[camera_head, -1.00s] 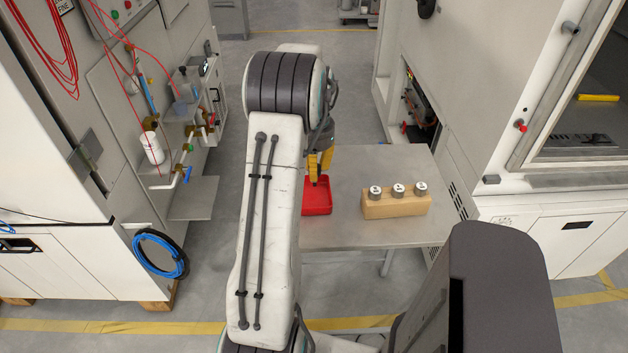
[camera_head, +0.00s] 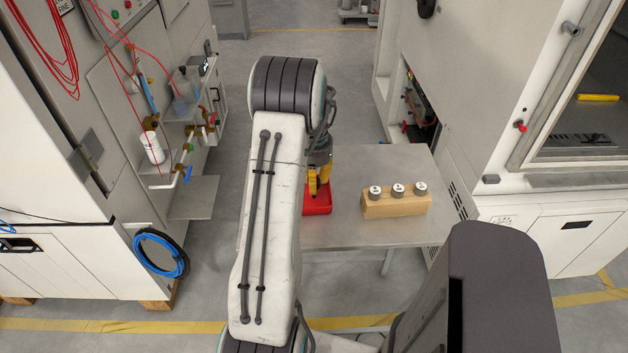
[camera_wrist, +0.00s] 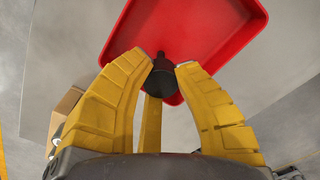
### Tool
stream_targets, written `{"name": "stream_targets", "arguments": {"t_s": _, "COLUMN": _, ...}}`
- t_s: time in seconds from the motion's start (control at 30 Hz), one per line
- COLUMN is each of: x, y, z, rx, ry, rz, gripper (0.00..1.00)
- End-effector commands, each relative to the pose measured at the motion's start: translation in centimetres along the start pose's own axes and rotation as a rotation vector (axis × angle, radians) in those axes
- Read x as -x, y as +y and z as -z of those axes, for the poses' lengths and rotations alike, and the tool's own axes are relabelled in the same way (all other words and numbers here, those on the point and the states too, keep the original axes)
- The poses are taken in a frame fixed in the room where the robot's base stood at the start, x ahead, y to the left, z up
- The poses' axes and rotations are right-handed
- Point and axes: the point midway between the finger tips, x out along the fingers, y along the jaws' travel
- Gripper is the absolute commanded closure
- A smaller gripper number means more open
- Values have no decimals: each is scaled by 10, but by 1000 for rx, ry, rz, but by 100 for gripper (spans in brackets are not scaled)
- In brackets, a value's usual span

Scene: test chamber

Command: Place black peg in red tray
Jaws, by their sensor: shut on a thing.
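The black peg (camera_wrist: 160,78) is held between the yellow fingertips of my gripper (camera_wrist: 158,68) in the wrist view. The red tray (camera_wrist: 222,22) lies behind and beneath the peg there. Whether the peg touches the tray floor I cannot tell. In the head view my gripper (camera_head: 317,190) points down over the red tray (camera_head: 318,208), whose left part is hidden by my arm. The peg cannot be made out clearly in the head view.
A metal table (camera_head: 355,232) carries the tray and a wooden block (camera_head: 395,206) with three metal-topped pieces, to the right of the tray. The table between them is clear. White cabinets stand left (camera_head: 60,170) and right (camera_head: 480,90).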

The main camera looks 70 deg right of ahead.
Motion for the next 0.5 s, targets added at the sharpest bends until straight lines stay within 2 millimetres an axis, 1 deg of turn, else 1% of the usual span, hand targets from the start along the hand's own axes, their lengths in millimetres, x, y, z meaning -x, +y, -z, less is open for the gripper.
{"name": "stream_targets", "arguments": {"t_s": 0.03, "x": -2, "y": 0, "z": 0, "rx": 0, "ry": 0, "rz": 0, "gripper": 72}}
{"name": "stream_targets", "arguments": {"t_s": 0.23, "x": -1, "y": 0, "z": 0, "rx": 0, "ry": 0, "rz": 0, "gripper": 54}}
{"name": "stream_targets", "arguments": {"t_s": 0.5, "x": 0, "y": 0, "z": 0, "rx": 0, "ry": 0, "rz": 0, "gripper": 53}}
